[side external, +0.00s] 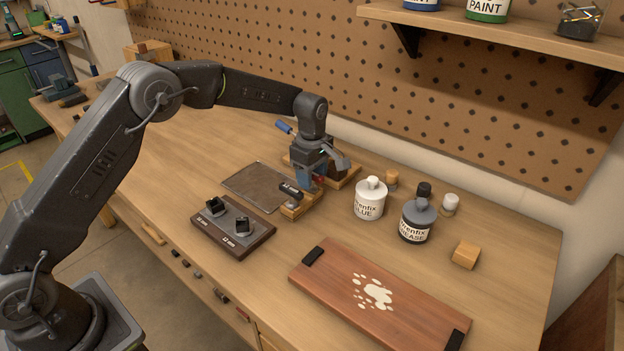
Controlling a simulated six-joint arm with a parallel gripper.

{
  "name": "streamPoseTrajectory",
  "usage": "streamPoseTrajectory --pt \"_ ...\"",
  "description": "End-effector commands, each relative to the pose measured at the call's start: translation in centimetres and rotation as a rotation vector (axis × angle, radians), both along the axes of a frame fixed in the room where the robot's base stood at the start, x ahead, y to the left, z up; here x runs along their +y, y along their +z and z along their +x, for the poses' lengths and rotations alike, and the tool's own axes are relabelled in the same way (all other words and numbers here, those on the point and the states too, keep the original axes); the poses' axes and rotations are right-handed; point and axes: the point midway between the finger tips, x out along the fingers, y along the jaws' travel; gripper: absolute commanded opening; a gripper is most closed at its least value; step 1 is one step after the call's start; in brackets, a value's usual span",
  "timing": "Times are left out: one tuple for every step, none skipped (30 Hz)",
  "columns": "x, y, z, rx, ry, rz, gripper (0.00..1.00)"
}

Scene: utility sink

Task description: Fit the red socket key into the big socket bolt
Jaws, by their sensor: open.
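My gripper (316,186) is open and points down over a wooden rack (343,181) at the back middle of the bench. A small red part (319,179), perhaps the red socket key, shows at the fingers; most of it is hidden, and I cannot tell whether the fingers touch it. A brown board with a grey plate (232,240) lies in front, to the left. It carries two black bolt pieces, one at the left (215,206) and one at the right (244,225). Their labels are too small to read surely, so I cannot tell which is the big socket bolt.
A blue-handled tool (284,127) and a grey tool head (340,159) show close around my gripper. A wooden block with a dark cylinder (291,189) stands just in front. A glue bottle (370,198) and grease bottle (417,220) stand right. A flat dark mat (256,183) lies left.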

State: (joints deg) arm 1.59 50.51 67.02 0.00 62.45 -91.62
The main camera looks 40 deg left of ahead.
Motion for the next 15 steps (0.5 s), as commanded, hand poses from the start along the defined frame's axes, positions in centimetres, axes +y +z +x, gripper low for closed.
streamPoseTrajectory --pt "0.0 -0.8 0.0 0.002 0.000 0.000 0.49" --pt "0.0 -1.0 0.0 0.001 0.000 -0.001 0.49" --pt "0.0 -1.4 0.0 0.000 0.000 -0.001 0.49" --pt "0.0 -1.5 0.0 -0.001 0.000 -0.001 0.49" --pt "0.0 -1.6 0.0 -0.001 0.000 -0.001 0.49" --pt "0.0 -1.7 0.0 -0.001 0.000 -0.001 0.49" --pt "-0.1 -1.8 0.0 -0.001 0.000 -0.001 0.49" --pt "-0.1 -1.8 0.0 -0.001 0.000 -0.001 0.49" --pt "-0.1 -1.7 0.0 -0.002 0.000 -0.001 0.49" --pt "-0.1 -1.7 0.0 -0.002 0.000 -0.001 0.49" --pt "-0.1 -1.7 0.0 -0.002 0.000 -0.001 0.49" --pt "-0.1 -1.7 0.0 -0.002 0.000 -0.001 0.48" --pt "-0.1 -1.7 0.0 -0.002 0.000 -0.001 0.45" --pt "-0.1 -1.7 0.0 -0.002 0.000 -0.001 0.42" --pt "-0.1 -1.7 0.0 -0.002 0.000 -0.001 0.38"
